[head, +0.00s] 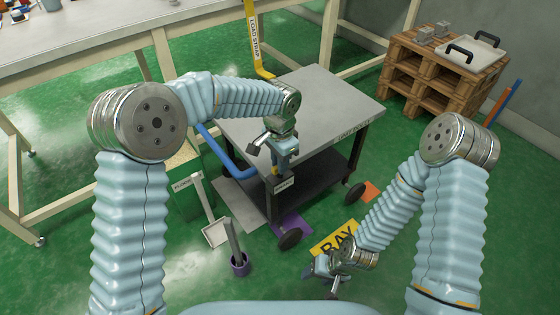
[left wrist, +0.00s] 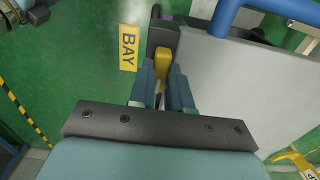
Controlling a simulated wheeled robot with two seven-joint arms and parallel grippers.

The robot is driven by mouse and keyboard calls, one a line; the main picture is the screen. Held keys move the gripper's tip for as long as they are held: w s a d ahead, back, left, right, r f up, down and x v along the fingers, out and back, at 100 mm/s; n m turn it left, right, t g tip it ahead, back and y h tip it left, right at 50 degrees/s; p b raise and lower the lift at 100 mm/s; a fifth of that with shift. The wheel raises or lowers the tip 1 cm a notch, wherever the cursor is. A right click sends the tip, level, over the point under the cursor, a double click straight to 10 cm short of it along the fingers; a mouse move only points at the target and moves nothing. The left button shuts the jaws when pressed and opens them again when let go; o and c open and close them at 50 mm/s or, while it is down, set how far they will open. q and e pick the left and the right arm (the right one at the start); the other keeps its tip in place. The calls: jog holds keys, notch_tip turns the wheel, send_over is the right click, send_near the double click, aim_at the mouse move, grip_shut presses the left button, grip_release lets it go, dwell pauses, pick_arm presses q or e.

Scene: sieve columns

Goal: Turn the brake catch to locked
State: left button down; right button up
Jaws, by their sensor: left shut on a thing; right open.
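The cart (head: 335,95) has a grey top, a dark lower shelf and a blue push handle (head: 225,152). My left gripper (head: 281,170) is at the cart's near corner, above a small label (head: 284,185) too small to read. In the left wrist view the left gripper (left wrist: 163,90) is shut on a yellow lever (left wrist: 163,65), which seems to be the brake catch. The lever sits against a dark block at the cart's corner; its exact angle is hard to tell. My right gripper (head: 325,268) is open and empty, low over the floor by the yellow BAY sign (head: 335,240).
A pallet stack (head: 432,78) with a white tray (head: 470,55) is at the back right. A workbench (head: 100,45) runs along the back left.

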pick_arm(q)
jog(key=c, duration=1.1)
grip_release()
jog(key=shift+o, duration=0.2)
notch_tip(320, 180, up, 14)
jog(key=shift+p, duration=0.4)
jog(key=shift+s+f, duration=0.1)
jog(key=shift+f, duration=0.05)
